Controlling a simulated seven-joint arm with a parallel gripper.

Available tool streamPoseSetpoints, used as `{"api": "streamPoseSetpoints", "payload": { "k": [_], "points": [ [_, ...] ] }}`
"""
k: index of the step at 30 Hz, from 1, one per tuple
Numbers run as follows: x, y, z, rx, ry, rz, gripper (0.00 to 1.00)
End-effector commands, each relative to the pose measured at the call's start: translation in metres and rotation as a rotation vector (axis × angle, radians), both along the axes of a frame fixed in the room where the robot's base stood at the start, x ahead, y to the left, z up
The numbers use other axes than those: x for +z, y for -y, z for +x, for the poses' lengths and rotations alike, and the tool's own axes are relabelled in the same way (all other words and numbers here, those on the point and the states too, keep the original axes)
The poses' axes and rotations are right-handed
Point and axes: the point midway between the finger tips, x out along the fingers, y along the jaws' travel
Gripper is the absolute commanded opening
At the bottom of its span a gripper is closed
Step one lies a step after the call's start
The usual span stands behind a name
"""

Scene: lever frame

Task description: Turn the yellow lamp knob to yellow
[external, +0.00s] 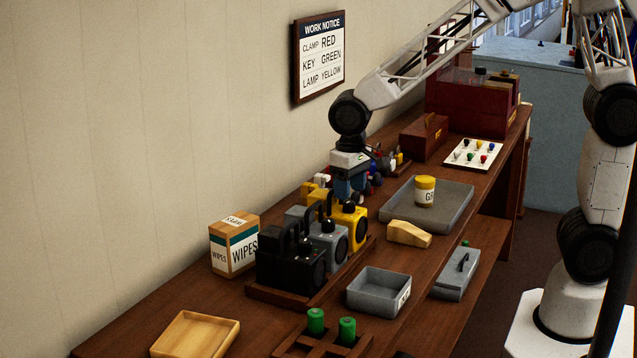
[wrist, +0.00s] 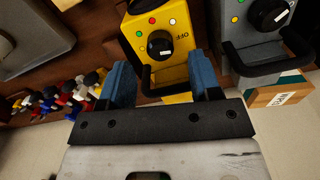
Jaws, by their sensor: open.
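The yellow lamp box (external: 354,214) stands at the far end of a row of three boxes on the bench. In the wrist view the yellow box (wrist: 174,64) shows a black round knob (wrist: 160,44), small colored dots around it, an OFF label and a black handle. A pale mark shows on the knob, but which position it points to is too small to tell. My gripper (wrist: 161,74) is open, its blue fingers on either side of the box's handle area, with the knob beyond the fingertips.
A grey box (external: 327,238) and a black box (external: 290,264) stand beside the yellow one. A wall notice (external: 320,58) reads clamp red, key green, lamp yellow. A grey tray (external: 455,203), a wooden block (external: 408,234) and a wipes box (external: 234,244) are nearby.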

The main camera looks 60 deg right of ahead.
Motion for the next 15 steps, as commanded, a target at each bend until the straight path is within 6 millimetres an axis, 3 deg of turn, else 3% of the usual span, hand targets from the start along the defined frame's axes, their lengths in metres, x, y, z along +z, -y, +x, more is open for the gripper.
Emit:
{"api": "streamPoseSetpoints", "payload": {
  "k": [7, 15],
  "points": [
    [-0.028, 0.000, 0.000, 0.000, -0.001, -0.001, 0.58],
    [-0.040, 0.000, 0.000, 0.000, 0.001, 0.000, 0.58]
  ]
}}
